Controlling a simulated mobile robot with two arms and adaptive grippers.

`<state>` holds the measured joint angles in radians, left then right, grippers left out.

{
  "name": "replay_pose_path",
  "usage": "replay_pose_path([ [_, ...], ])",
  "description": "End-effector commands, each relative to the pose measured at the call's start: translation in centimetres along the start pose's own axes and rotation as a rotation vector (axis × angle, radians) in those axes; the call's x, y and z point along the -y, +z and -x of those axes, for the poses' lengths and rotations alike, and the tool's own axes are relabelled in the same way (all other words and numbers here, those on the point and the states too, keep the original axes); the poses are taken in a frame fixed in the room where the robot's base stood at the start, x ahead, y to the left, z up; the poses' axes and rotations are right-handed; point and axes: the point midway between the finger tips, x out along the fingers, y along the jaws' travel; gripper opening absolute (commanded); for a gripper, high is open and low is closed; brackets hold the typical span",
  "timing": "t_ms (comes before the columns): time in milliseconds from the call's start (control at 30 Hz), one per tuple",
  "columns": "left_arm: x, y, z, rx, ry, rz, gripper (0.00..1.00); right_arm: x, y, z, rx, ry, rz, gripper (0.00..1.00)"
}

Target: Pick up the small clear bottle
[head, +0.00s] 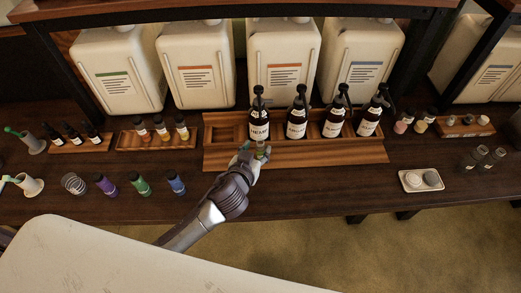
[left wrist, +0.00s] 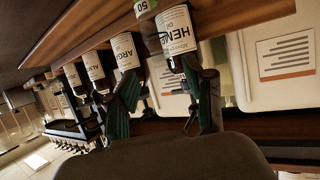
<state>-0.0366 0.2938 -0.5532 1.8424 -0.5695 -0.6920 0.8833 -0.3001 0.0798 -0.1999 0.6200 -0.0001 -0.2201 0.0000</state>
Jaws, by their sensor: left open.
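My left gripper (head: 252,155) is open at the front edge of the wooden tray, before the leftmost dark pump bottle (head: 259,120). Its two spread fingers also show in the left wrist view (left wrist: 165,85). A small pale bottle with a green label (head: 262,152) is at the fingers in the head view, partly hidden by them. In the left wrist view a small thing with a green label marked 50 (left wrist: 145,7) is cut off by the top edge. I cannot tell if the fingers touch it. Two small clear glass vessels (head: 482,158) stand at the far right. My right gripper is out of view.
Several dark pump bottles stand in the wooden tray (head: 222,158), with large white canisters (head: 284,62) behind. Small purple, green and blue bottles (head: 140,184) stand at the left front. A dish with round pieces (head: 421,180) lies at the right.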

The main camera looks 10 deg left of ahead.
Motion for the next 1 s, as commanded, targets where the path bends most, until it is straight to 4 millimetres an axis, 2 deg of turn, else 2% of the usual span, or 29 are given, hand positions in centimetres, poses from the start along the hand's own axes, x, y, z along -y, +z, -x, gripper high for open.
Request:
replay_pose_path([
  [167, 0.1, -0.1, -1.2, 0.001, 0.0, -0.002, 0.53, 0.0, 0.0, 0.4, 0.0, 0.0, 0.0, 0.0],
  [433, 0.2, 0.2, -5.0, 0.0, 0.0, 0.0, 0.53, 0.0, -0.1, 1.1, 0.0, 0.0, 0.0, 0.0],
  [733, 0.2, 0.4, -5.6, 0.002, 0.0, 0.0, 0.53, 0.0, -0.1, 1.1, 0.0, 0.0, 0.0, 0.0],
  [767, 0.2, 0.4, -5.6, 0.002, 0.0, 0.0, 0.51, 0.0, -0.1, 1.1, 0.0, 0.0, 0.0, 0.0],
  [1000, 0.2, 0.4, -5.6, 0.002, 0.0, 0.0, 0.11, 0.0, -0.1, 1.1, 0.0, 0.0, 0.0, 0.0],
])
